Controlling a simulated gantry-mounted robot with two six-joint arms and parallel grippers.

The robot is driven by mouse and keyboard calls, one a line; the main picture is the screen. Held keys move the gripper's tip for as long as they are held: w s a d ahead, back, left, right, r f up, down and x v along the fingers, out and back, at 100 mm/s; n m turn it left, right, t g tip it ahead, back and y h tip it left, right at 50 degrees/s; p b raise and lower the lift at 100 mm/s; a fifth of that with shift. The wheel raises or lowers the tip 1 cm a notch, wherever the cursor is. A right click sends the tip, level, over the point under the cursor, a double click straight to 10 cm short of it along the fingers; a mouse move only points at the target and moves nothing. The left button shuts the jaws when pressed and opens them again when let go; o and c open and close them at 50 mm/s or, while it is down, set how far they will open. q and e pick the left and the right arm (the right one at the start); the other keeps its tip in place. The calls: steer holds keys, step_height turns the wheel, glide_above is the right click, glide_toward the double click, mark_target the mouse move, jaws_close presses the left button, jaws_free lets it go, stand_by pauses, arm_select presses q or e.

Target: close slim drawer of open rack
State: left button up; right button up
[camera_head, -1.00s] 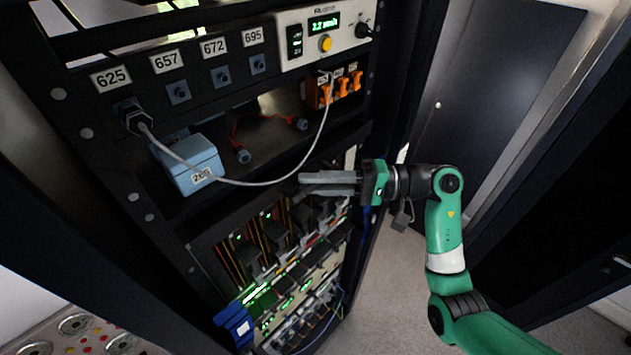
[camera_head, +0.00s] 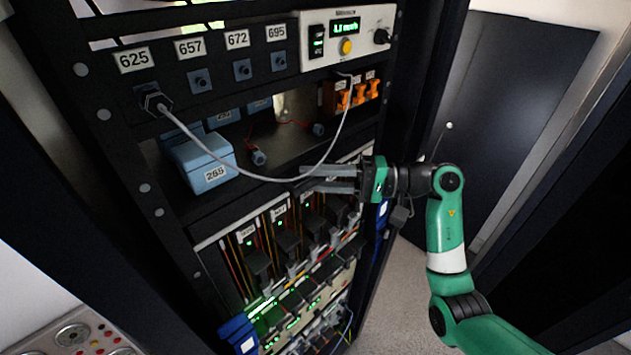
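The open rack (camera_head: 165,235) is a tall black frame that fills the left and middle. Its middle bay has a black shelf (camera_head: 285,160) with a blue box labelled 265 (camera_head: 203,171) at its left. I cannot tell which part is the slim drawer or how far out it stands. My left gripper is not in view.
The grey cable (camera_head: 205,150) hangs from a socket under label 625 and loops across the shelf front. Orange connectors (camera_head: 360,93) sit at the shelf's right. Lit modules with wires (camera_head: 285,245) fill the lower bay. Floor (camera_head: 395,290) shows right of the rack.

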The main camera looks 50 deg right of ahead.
steer(key=shift+o, duration=1.2)
steer(key=b+v, duration=0.3)
steer(key=v, duration=0.8)
steer(key=shift+s, duration=0.25)
steer(key=shift+d, duration=0.15)
